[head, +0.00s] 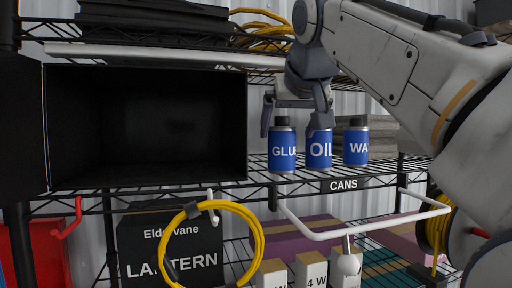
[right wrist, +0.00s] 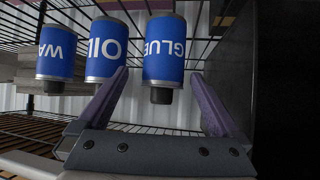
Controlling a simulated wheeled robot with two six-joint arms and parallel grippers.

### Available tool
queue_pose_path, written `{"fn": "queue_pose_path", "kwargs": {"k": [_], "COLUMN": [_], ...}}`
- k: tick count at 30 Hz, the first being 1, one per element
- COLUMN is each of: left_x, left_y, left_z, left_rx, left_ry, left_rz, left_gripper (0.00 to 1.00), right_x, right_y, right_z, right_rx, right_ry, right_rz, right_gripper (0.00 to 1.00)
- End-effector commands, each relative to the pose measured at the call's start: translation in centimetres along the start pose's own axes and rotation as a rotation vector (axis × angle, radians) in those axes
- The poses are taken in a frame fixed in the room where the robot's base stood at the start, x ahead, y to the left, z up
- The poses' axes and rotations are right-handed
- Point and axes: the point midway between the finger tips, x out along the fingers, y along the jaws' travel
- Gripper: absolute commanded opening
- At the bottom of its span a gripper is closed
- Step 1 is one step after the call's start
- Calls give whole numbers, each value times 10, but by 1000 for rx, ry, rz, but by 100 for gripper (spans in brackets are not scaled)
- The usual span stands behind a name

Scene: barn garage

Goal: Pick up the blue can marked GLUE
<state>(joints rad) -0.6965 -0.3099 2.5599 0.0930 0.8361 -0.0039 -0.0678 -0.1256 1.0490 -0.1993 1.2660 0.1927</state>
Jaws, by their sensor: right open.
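The blue can marked GLUE (head: 283,150) stands upright with a dark cap on the wire shelf, leftmost of three blue cans. It also shows in the right wrist view (right wrist: 163,62), where the picture is upside down. My right gripper (head: 297,112) is open and comes down from above at the GLUE can. In the right wrist view its two purple-grey fingers (right wrist: 160,78) lie to either side of the GLUE can, with gaps visible. One finger overlaps the OIL can (head: 319,150) in the head view. My left gripper is not in view.
A blue can marked WA (head: 356,147) stands to the right of the OIL can. A large black open box (head: 150,184) stands close on the left. Grey folded stacks (head: 383,130) lie behind the cans. A CANS label (head: 344,185) hangs on the shelf's front edge.

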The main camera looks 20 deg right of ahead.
Motion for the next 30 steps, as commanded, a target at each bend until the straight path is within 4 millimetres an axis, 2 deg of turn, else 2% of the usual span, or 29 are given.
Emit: {"fn": "queue_pose_path", "kwargs": {"k": [3,8,14,18,26,27,29,30], "left_x": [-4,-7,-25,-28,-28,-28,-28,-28], "left_y": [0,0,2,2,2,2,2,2], "left_z": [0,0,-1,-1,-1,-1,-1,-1], "left_rx": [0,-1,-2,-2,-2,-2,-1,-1], "left_ry": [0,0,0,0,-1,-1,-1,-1], "left_rz": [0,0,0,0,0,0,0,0], "left_gripper": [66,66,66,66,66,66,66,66], "right_x": [16,27,53,71,76,76,76,76], "right_y": [-3,-3,-3,-2,-1,-1,-1,-1], "right_z": [-1,-1,-5,-3,-2,-2,-2,-2], "right_rx": [-3,-3,-3,-1,0,0,0,0], "right_ry": [-2,-2,-5,-2,1,1,1,1], "right_rz": [-2,-3,-1,0,-1,-1,0,0], "right_gripper": [100,100,100,100,100,96,73,58]}}
